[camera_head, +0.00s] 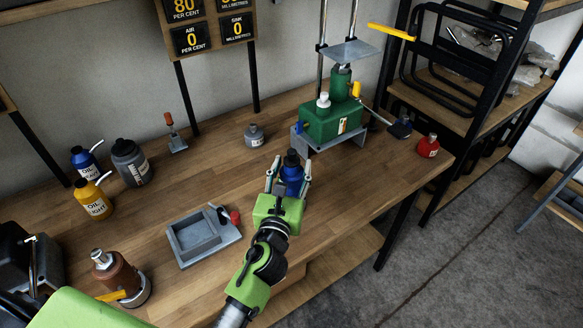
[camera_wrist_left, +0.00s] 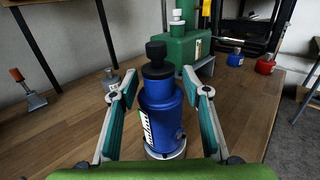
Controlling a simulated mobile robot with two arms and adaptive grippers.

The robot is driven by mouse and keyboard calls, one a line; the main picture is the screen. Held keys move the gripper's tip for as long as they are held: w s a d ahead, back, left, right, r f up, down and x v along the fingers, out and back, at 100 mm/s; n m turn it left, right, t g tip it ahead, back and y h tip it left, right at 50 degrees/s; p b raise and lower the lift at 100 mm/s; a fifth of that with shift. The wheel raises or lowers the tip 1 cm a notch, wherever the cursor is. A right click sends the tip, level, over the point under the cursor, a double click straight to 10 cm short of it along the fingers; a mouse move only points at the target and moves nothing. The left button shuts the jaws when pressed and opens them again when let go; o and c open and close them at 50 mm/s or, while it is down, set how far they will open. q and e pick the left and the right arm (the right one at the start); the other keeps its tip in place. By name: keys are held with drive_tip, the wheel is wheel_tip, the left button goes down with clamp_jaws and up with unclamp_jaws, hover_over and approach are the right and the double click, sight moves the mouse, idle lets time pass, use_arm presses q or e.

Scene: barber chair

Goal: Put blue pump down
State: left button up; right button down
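The blue pump (camera_head: 291,174) is a blue bottle with a black cap. It is upright between the fingers of my left gripper (camera_head: 289,182), in front of the green machine. In the left wrist view the blue pump (camera_wrist_left: 161,112) shows its white label and pale base ring. My right gripper is not in view.
The green machine (camera_head: 330,121) stands just behind. A red bottle (camera_head: 428,146) is near the right table edge. A grey tray (camera_head: 196,238) lies left of my arm. Another blue bottle (camera_head: 86,162), a yellow bottle (camera_head: 92,198) and a grey bottle (camera_head: 131,162) stand at left. The table right of the gripper is clear.

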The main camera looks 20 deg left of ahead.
use_arm(q)
drive_tip(key=s+d+b, duration=0.1)
drive_tip(key=s+b, duration=0.2)
drive_tip(key=s, duration=0.9)
drive_tip(key=shift+d, duration=0.2)
